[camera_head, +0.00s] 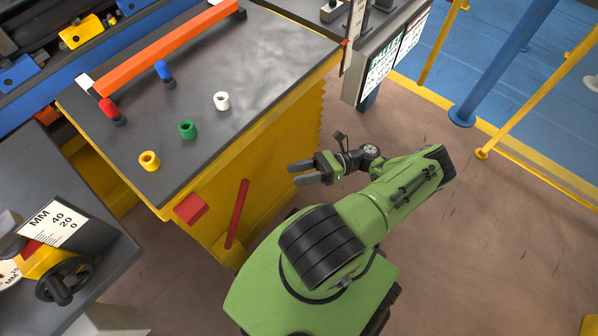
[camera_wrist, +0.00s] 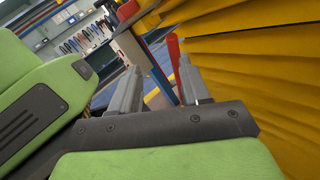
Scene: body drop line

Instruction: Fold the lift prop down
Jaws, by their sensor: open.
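The lift prop looks like the red bar (camera_head: 237,213) on the yellow side of the lift table (camera_head: 270,130). It stands nearly upright, leaning slightly, with its lower end near the base. My gripper (camera_head: 298,173) is open and empty, to the right of the bar and apart from it, its fingers pointing left toward the table side. In the wrist view, my two grey fingers (camera_wrist: 160,75) are spread. A red upright piece (camera_wrist: 173,50), likely the same bar, shows beyond them near the right finger, which hides its lower part.
A red block (camera_head: 190,208) juts from the table side left of the bar. Yellow folded bellows (camera_wrist: 255,60) fill the right of the wrist view. A handwheel (camera_head: 65,280) stands lower left. A sign panel (camera_head: 385,65) stands behind. The floor (camera_head: 480,220) at right is clear.

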